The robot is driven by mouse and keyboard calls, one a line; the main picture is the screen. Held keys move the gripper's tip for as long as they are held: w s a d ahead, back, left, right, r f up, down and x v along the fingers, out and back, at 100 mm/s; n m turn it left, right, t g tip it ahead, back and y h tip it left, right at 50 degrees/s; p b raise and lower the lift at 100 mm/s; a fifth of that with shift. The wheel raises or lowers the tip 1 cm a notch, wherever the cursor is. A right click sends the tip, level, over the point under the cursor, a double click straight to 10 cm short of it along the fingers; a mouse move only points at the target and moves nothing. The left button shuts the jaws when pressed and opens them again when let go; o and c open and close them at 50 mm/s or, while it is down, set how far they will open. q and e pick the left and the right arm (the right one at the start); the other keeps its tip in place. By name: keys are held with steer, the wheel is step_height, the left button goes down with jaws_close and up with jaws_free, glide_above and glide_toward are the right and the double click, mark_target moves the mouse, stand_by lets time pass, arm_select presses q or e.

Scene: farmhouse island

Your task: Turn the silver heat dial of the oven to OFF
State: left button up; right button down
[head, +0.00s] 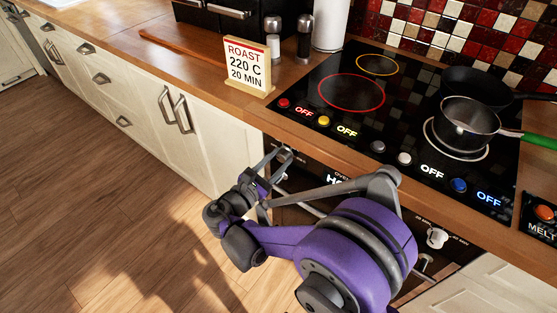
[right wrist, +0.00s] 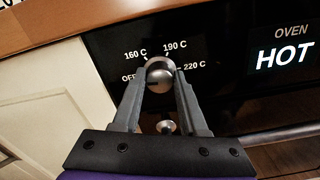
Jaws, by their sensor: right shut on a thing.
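The silver heat dial (right wrist: 160,74) is on the black oven front, with the marks OFF, 160 C, 190 C and 220 C around it. In the right wrist view my right gripper (right wrist: 160,82) has its two fingers closed on the dial's sides. A dark mark shows on the dial's lower left, but I cannot tell for sure which setting it points to. In the head view the right gripper (head: 274,158) reaches the dial (head: 285,154) at the left end of the oven front. The oven display (right wrist: 285,56) reads HOT. My left gripper is not in view.
A smaller knob (right wrist: 166,127) sits below the dial. Another knob (head: 437,238) is at the oven's right end. The counter edge (head: 330,152) overhangs the dial. A sign (head: 246,66) reads ROAST 220 C 20 MIN. Pans (head: 467,125) stand on the hob.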

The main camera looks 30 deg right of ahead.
steer(key=shift+n, duration=0.7)
steer(key=shift+c, duration=2.2)
jaws_free()
steer(key=v, duration=1.1)
steer(key=shift+p, duration=0.4)
steer(key=shift+d+f, duration=0.1)
steer(key=shift+d, duration=0.05)
